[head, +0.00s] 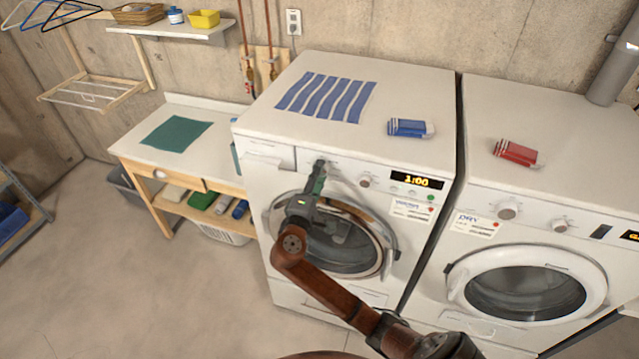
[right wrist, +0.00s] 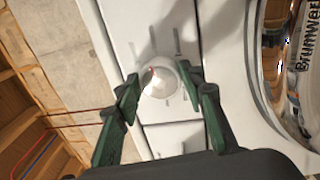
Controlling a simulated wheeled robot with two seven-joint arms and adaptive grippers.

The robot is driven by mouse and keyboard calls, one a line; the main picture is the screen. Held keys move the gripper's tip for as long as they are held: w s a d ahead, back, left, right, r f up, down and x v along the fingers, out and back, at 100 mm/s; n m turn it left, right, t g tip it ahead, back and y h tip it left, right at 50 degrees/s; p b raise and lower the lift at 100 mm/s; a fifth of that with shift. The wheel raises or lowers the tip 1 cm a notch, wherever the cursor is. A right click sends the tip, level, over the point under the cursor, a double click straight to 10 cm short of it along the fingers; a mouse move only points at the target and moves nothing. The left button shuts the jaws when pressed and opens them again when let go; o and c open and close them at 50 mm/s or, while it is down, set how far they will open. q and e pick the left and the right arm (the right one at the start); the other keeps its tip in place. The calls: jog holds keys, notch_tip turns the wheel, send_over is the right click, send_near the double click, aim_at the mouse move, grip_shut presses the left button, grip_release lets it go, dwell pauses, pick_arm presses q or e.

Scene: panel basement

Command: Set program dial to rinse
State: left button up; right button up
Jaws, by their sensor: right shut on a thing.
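The left washing machine (head: 250,155) has a control panel with a display (head: 417,181) reading 1:00 and a second, smaller knob (head: 365,181). My right gripper (head: 320,168) reaches up in front of the panel's left part and hides the knob there in the head view. In the right wrist view, a round white dial (right wrist: 160,82) with a small reddish mark sits between the two green fingers, and the gripper is shut on it. Grey tick marks surround the dial; I cannot read program names. My left gripper is not in view.
A second machine (head: 540,215) labelled DRY stands close on the right. A wooden bench (head: 125,150) stands left. The floor in front is clear.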

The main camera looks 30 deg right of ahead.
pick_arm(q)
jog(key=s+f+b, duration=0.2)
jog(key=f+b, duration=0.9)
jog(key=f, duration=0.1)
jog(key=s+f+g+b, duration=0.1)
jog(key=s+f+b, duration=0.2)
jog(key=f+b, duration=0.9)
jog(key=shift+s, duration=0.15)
pick_arm(e)
jog(key=shift+w+a+m+g, duration=0.15)
jog(key=shift+m+g, duration=0.25)
jog(key=shift+m, duration=4.65)
jog(key=shift+w+a+m+g, duration=0.1)
jog(key=shift+m+g, duration=0.3)
jog(key=shift+m, duration=4.7)
jog(key=shift+w+a+m+g, duration=0.15)
jog(key=shift+m+g, duration=0.25)
jog(key=shift+m, duration=4.65)
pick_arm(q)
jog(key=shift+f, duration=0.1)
pick_arm(e)
jog(key=o, duration=1.2)
jog(key=shift+r, duration=0.1)
jog(key=shift+c, duration=0.2)
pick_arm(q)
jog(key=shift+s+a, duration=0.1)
pick_arm(e)
jog(key=shift+r, duration=0.1)
